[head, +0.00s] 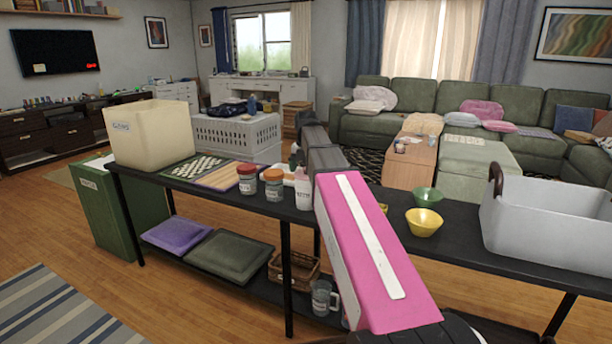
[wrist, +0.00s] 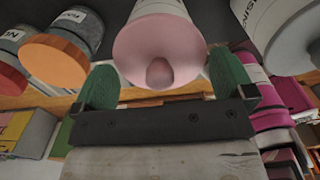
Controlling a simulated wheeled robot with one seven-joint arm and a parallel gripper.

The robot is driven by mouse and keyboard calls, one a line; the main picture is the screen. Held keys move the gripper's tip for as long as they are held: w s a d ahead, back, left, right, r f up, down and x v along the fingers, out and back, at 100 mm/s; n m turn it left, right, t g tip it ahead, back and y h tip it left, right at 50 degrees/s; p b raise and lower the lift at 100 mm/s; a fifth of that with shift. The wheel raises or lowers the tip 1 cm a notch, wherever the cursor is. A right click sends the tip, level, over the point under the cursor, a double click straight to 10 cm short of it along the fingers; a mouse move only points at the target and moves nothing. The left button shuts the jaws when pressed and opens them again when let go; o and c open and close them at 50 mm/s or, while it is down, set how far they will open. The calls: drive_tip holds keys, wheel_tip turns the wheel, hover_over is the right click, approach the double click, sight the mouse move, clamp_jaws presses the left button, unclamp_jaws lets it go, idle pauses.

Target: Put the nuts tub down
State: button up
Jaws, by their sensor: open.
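A small white tub with a pink end (wrist: 150,35) is between the green fingers of my gripper (wrist: 163,75) in the wrist view. The fingers are open, one at each side of it; I cannot tell whether either touches it. A small pale tub (head: 304,190) stands on the black table in the head view, just left of my arm, and appears to be the same one. Its label is too small to read, so I cannot confirm that it is the nuts tub. My arm hides most of my gripper in the head view.
A red-lidded jar (head: 247,179) and an orange-lidded jar (head: 273,185) stand left of the tub on the black table (head: 340,240). Green (head: 427,196) and yellow bowls (head: 424,222) and a white basket (head: 550,220) are right.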

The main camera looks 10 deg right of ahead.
wheel_tip(320, 180, up, 10)
drive_tip(key=shift+f, duration=0.1)
idle(0.5)
